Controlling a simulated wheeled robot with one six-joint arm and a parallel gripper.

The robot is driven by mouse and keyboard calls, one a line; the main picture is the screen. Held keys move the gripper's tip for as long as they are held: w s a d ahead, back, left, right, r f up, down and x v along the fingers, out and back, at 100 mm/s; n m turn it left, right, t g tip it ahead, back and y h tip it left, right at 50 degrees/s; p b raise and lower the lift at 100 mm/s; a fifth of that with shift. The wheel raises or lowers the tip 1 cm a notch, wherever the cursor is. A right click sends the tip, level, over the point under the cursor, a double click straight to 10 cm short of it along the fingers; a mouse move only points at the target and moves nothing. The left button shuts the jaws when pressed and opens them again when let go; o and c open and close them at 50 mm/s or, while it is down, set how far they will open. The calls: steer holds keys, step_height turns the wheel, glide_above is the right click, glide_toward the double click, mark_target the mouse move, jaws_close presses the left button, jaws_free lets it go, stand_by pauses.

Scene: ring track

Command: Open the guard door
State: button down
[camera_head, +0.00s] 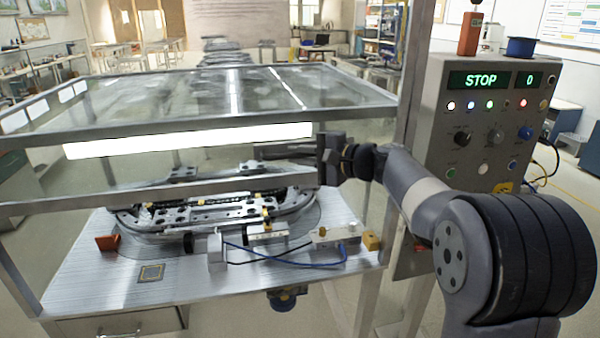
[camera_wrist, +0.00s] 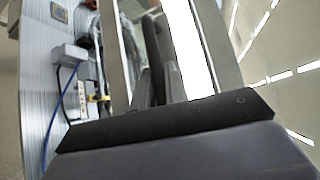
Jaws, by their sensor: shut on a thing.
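The guard door (camera_head: 150,196) is a metal-framed clear panel at the front of the enclosure. Its rail crosses in front of the ring track (camera_head: 215,213), with a gap between this rail and the table top. My gripper (camera_head: 290,152) is at the right part of the door front, just right of a bright light strip, its dark fingers pointing left. It is shut on part of the door, which the fingers hide. In the wrist view the fingers (camera_wrist: 160,75) stand close together beside the metal frame bar (camera_wrist: 114,50). How far the door is open I cannot tell.
A control box (camera_head: 485,125) reading STOP and 0 stands at the right, close behind my arm. A metal post (camera_head: 412,75) rises between it and the enclosure. Small modules and a blue cable (camera_head: 290,262) lie on the table top (camera_head: 80,285).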

mark_target(282, 140)
steer(key=shift+r+p, duration=0.45)
steer(key=shift+r, duration=1.2)
steer(key=c, duration=1.7)
jaws_free()
steer(key=b+v, duration=0.2)
steer(key=v, duration=0.8)
steer(key=shift+s+d, duration=0.25)
steer(key=shift+d, duration=0.1)
